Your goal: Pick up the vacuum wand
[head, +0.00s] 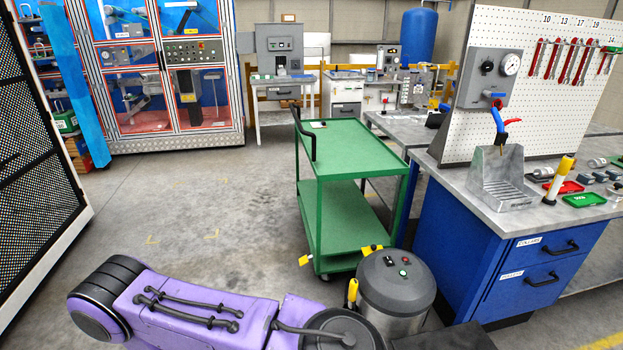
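A grey shop-vacuum-like canister (397,288) with a dark lid and small coloured buttons stands on the floor in front of the green cart. A short yellow upright piece (352,291) is at its left side; it may be part of the vacuum wand, but I cannot tell. A yellow-and-white cylinder (561,180) stands upright on the blue bench, and I cannot tell what it is. No full wand is clearly seen. My purple arm crosses the bottom of the head view, in front of the canister's lower left. Neither gripper is in view.
A green two-shelf cart (350,150) stands behind the canister. The blue bench (520,240) with drawers, a pegboard (535,80) and small parts is at the right. A mesh panel (35,150) is at the left. The floor between (190,210) is clear.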

